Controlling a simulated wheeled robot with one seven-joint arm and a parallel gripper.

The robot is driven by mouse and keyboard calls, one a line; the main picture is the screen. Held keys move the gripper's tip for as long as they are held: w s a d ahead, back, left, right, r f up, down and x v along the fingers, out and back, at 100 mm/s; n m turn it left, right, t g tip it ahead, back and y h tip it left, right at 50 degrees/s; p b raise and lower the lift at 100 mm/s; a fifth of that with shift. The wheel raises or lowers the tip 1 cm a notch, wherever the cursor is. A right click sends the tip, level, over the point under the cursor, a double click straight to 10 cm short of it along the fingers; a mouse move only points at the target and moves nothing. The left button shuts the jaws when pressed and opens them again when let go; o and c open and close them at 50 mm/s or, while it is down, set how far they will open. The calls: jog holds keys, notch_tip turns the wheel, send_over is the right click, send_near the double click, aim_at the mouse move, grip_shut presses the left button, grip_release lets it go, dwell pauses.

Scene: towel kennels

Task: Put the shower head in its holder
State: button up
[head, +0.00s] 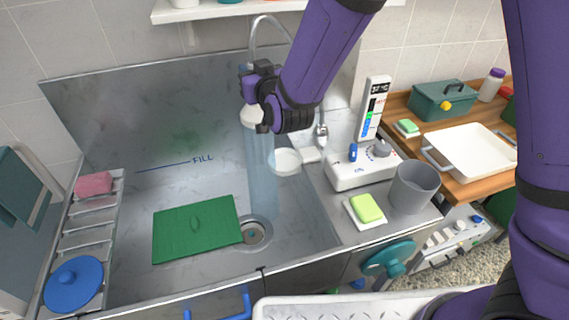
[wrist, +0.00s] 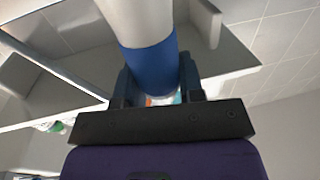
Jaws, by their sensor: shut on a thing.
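The shower head (head: 253,116) is white with a blue band and hangs over the steel tub in the head view. My gripper (head: 256,88) is shut on it. A pale blue, see-through column (head: 261,175), looking like running water, drops from it towards the drain (head: 252,233). In the wrist view the white shower head (wrist: 138,18) and its blue band (wrist: 150,62) sit between my fingers (wrist: 160,88). A grey hose (head: 268,19) arches behind my gripper. I cannot clearly make out the holder; my arm covers part of the back wall.
A green mat (head: 192,232) lies in the tub. A controller (head: 362,168) with a display, a grey cup (head: 414,186) and a green soap (head: 366,208) stand on the right ledge. A white shelf (head: 215,10) is above. A rack (head: 88,225) is at left.

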jog(key=w+d, duration=0.3)
jog(key=d, duration=0.4)
jog(key=shift+w, duration=0.1)
jog(key=shift+f, duration=3)
jog(key=shift+f, duration=2.05)
jog(key=shift+f, duration=1.55)
